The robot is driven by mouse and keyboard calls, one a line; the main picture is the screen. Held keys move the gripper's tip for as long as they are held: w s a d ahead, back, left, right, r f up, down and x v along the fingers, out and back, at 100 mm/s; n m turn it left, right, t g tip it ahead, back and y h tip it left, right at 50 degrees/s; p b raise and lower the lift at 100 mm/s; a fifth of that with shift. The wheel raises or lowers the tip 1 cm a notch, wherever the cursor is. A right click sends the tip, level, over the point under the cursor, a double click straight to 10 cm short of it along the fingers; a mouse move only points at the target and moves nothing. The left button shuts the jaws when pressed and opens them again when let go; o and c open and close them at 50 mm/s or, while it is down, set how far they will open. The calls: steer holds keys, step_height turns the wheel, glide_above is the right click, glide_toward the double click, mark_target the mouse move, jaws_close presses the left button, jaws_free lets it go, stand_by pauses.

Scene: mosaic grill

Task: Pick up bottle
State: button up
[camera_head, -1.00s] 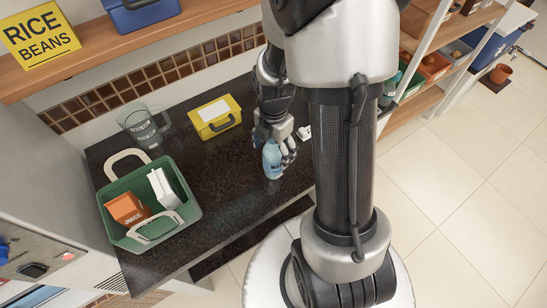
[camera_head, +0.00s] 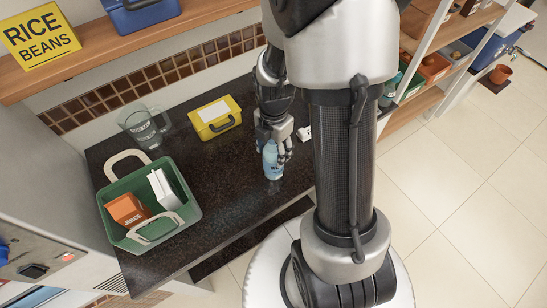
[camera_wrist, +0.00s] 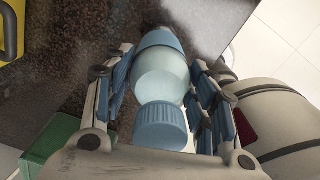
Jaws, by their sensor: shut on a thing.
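The bottle (camera_head: 272,163) is light blue with a blue label and stands on the dark speckled counter near its right end. In the wrist view the bottle (camera_wrist: 162,72) shows its blue ridged cap toward the camera, between the blue-padded fingers. My gripper (camera_head: 274,146) comes down on the bottle from above and is shut on its upper part, with fingers on both sides in the wrist view (camera_wrist: 165,88). The bottle's base appears on or very near the counter; I cannot tell if it is lifted.
A green basket (camera_head: 190,213) with an orange juice carton (camera_head: 127,209) and a white carton (camera_head: 161,187) stands left on the counter. A yellow box (camera_head: 214,117) and a glass pitcher (camera_head: 143,126) stand behind. A wooden shelf (camera_head: 80,62) hangs above.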

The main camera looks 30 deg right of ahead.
jaws_close()
steer(key=shift+r, duration=0.1)
